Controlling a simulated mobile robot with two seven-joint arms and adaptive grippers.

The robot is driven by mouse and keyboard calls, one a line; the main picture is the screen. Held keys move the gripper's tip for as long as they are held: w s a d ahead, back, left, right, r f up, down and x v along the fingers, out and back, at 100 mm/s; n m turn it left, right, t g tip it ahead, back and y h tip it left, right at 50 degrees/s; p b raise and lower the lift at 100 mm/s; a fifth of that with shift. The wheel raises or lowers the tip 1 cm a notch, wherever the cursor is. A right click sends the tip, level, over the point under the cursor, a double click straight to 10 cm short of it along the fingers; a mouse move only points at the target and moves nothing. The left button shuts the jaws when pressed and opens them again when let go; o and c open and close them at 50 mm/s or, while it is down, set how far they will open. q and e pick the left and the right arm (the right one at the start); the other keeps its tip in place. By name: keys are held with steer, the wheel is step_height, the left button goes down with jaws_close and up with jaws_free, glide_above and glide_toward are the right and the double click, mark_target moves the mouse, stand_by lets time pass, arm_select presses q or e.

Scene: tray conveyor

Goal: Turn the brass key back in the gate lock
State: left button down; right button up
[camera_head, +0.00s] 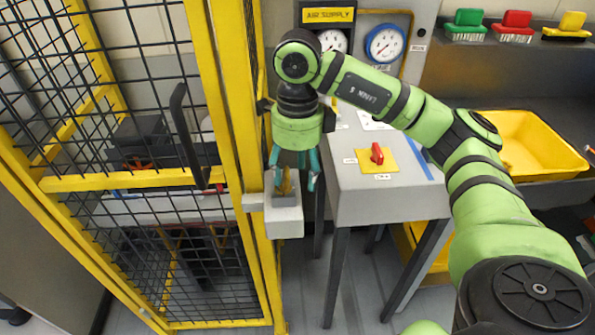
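The gate lock is a grey box (284,218) on the yellow post of the mesh gate. The brass key (287,182) stands in the top of the lock. It is partly hidden, and its exact turn angle is hard to tell. My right gripper (294,183) points down over the lock, its teal fingers apart on either side of the key. The key looks nearer the left finger; I cannot tell whether they touch. My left gripper is not in view.
The yellow-framed mesh gate (125,182) with a black handle (183,135) stands left. Right of the lock is a grey cabinet with a red switch (377,154) and gauges. A yellow tray (535,147) and several coloured brushes (513,27) are farther right.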

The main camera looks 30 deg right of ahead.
steer(key=shift+s+a+f+n+g, duration=0.15)
steer(key=shift+s+a+f+n, duration=0.05)
steer(key=shift+a, duration=0.2)
steer(key=shift+s+a+f+n+g, duration=0.15)
steer(key=shift+a+f+n, duration=0.05)
steer(key=shift+a, duration=0.15)
steer(key=shift+a+r, duration=0.1)
steer(key=shift+a, duration=0.1)
steer(key=shift+r, duration=0.2)
steer(key=r, duration=0.1)
steer(key=w+r, duration=0.1)
steer(key=d+r, duration=0.1)
steer(key=shift+w+r, duration=0.15)
steer(key=shift+r, duration=0.15)
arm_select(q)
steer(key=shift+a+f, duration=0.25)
arm_select(e)
step_height(320, 180, up, 9)
steer(key=d, duration=0.1)
steer(key=shift+s+m, duration=0.2)
steer(key=shift+m, duration=0.2)
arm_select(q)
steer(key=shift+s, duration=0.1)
arm_select(e)
steer(key=shift+f, duration=0.15)
